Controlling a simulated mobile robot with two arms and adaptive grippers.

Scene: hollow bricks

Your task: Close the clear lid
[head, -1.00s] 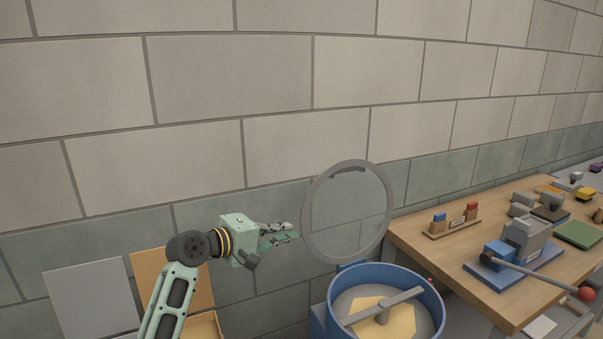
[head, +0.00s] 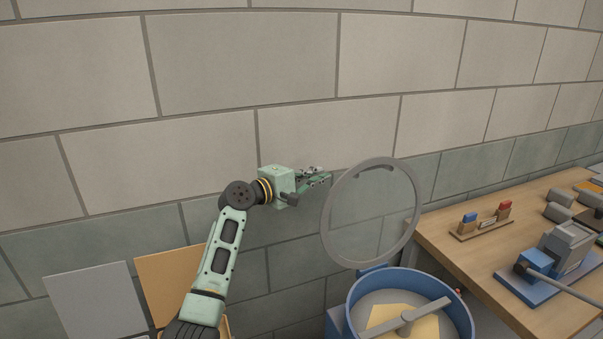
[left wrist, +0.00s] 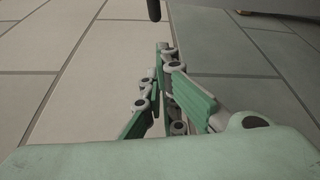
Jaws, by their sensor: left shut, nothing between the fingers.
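The clear lid (head: 371,213) is a round see-through disc with a grey rim and a dark bar near its top. It stands raised, nearly upright, at the back of the blue mixer drum (head: 352,308). My left gripper (head: 326,177) is shut and empty, beside the lid's upper left rim in the head view. Whether it touches the rim cannot be told. In the left wrist view, the shut green and grey fingers (left wrist: 164,48) point toward the wall, and a dark rod end shows at the top edge. My right gripper is not in view.
A wooden table (head: 440,230) to the right holds a small block rack (head: 482,222) and a blue-based press (head: 545,265). Grey and tan boards (head: 95,300) are at lower left. A block wall (head: 200,150) stands behind everything.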

